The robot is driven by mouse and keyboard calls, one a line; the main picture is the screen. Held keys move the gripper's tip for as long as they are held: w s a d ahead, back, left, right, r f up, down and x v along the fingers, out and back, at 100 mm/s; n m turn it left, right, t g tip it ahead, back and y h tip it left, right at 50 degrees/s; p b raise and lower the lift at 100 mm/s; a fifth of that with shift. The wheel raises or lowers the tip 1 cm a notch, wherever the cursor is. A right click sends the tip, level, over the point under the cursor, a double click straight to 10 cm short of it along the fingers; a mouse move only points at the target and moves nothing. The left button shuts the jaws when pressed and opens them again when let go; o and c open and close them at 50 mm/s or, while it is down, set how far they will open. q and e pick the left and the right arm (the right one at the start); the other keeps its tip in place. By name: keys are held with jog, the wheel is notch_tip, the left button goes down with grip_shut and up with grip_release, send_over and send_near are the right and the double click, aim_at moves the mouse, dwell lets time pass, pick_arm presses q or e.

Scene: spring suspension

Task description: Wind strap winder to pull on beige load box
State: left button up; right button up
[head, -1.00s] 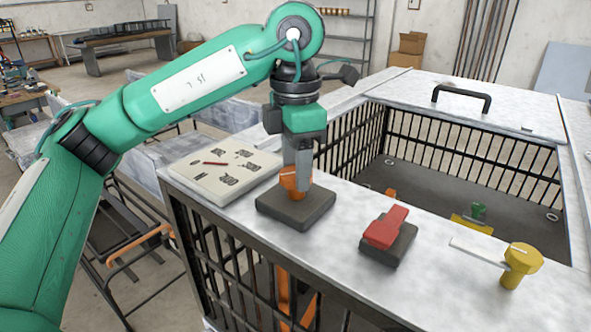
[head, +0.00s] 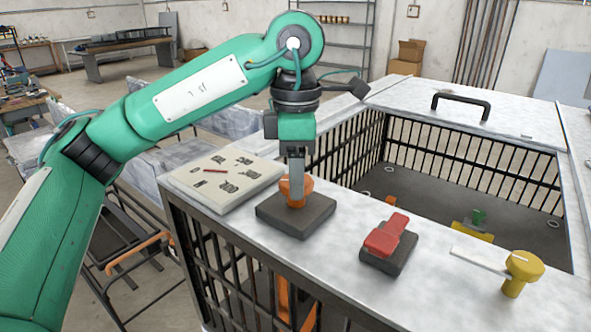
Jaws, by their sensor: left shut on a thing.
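An orange knob (head: 287,191) stands on a dark square base (head: 296,217) on the light bench top, and it looks like the strap winder. My left gripper (head: 296,197) points straight down from above and is shut on this orange knob. Its fingers hide part of the knob. I cannot make out a beige load box in the head view. My right gripper is out of view.
A beige panel (head: 212,194) with dark symbols and a red pointer lies left of the knob. A red lever (head: 386,236) and a yellow crank (head: 522,266) stand to the right. A barred pit (head: 430,185) opens behind them.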

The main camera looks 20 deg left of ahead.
pick_arm(q)
jog(key=o, duration=1)
jog(key=shift+r, duration=0.1)
jog(key=shift+r, duration=0.55)
notch_tip(320, 180, up, 13)
jog(key=shift+f+p, duration=0.2)
jog(key=shift+p, duration=0.3)
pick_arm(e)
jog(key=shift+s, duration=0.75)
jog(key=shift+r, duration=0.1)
